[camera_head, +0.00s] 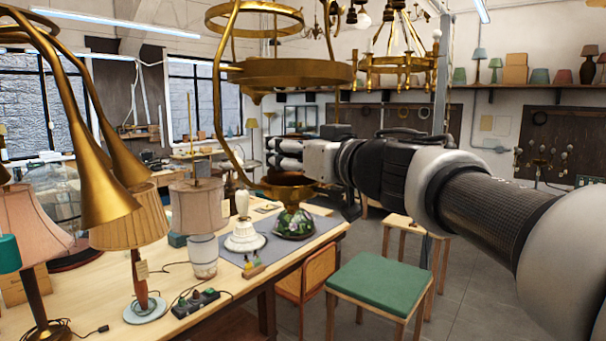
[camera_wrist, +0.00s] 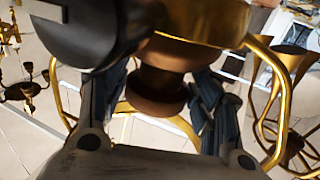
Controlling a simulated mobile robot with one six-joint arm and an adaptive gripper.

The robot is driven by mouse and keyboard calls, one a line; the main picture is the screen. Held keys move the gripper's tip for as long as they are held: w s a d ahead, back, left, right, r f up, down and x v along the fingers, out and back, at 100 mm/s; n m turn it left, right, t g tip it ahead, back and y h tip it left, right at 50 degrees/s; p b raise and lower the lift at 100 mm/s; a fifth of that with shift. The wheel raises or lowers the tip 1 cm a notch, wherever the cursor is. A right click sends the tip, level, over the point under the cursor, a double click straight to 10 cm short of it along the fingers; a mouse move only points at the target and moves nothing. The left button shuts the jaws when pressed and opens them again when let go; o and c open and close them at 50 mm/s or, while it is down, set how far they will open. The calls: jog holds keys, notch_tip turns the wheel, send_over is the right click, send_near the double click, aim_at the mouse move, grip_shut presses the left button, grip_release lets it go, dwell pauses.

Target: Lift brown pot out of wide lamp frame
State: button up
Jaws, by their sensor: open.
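The wide lamp frame (camera_head: 216,95) is brass, with rings and long curved arms, and hangs over the workbench. Its bars (camera_wrist: 262,85) also show in the wrist view. A dark brown bowl-shaped piece, apparently the brown pot (camera_head: 287,188), is low within the frame's arms. In the wrist view a rounded brown piece, apparently the same pot (camera_wrist: 158,88), lies between the fingers. My gripper (camera_head: 286,153) reaches in from the right, above the bowl in the head view. My gripper (camera_wrist: 160,100) is open around the brown piece; finger contact cannot be told.
Shaded lamps (camera_head: 130,230) and large brass horns (camera_head: 105,200) crowd the left. A green stool (camera_head: 380,283) stands before the bench. Open floor lies to the right.

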jog(key=shift+x, duration=0.75)
jog(key=shift+s+d, duration=0.1)
jog(key=shift+s, duration=0.05)
jog(key=shift+c, duration=0.5)
jog(key=c, duration=0.8)
jog(key=shift+c, duration=0.2)
jog(key=shift+r, duration=0.1)
